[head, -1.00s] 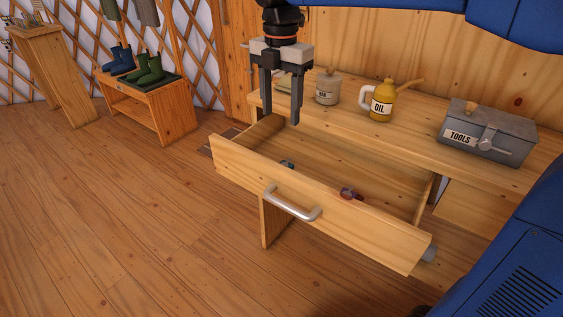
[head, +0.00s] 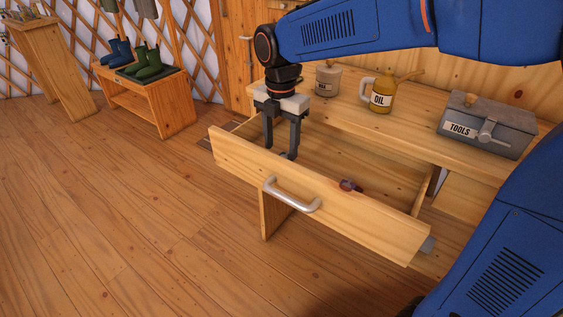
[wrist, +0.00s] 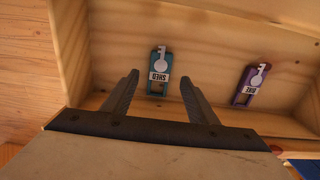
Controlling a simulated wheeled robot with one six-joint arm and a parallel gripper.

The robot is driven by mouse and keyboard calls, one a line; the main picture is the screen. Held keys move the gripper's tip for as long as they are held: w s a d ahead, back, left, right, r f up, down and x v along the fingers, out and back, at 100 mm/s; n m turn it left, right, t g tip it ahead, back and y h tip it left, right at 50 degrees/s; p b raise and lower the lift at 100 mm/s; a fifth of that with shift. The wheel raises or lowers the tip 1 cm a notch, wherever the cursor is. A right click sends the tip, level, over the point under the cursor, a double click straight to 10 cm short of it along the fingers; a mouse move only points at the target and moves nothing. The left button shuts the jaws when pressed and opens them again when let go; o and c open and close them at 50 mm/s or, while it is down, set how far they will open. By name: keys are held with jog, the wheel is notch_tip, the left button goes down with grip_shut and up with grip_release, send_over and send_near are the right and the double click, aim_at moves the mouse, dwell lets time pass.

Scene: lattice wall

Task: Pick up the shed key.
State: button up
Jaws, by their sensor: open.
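The shed key is a teal tag marked SHED with a silver key shape (wrist: 159,72); it lies on the drawer floor in the wrist view. In the head view a small dark bit of it shows low between my fingers, mostly hidden by the drawer front. My gripper (head: 282,150) is open and points down into the open drawer (head: 310,187). In the wrist view my gripper (wrist: 160,88) has its fingers either side of the tag's near end, with nothing held. I cannot tell the height left between fingertips and tag.
A purple tag with a key (wrist: 250,85) lies to the right in the drawer; it also shows in the head view (head: 350,185). The drawer front has a metal handle (head: 291,195). On the bench stand a canister (head: 327,80), a yellow oil can (head: 381,96) and a grey toolbox (head: 485,125).

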aim_at(281, 154)
notch_tip(281, 154, down, 4)
jog(key=shift+w+f, duration=0.1)
jog(key=shift+w, duration=0.05)
jog(key=c, duration=1.1)
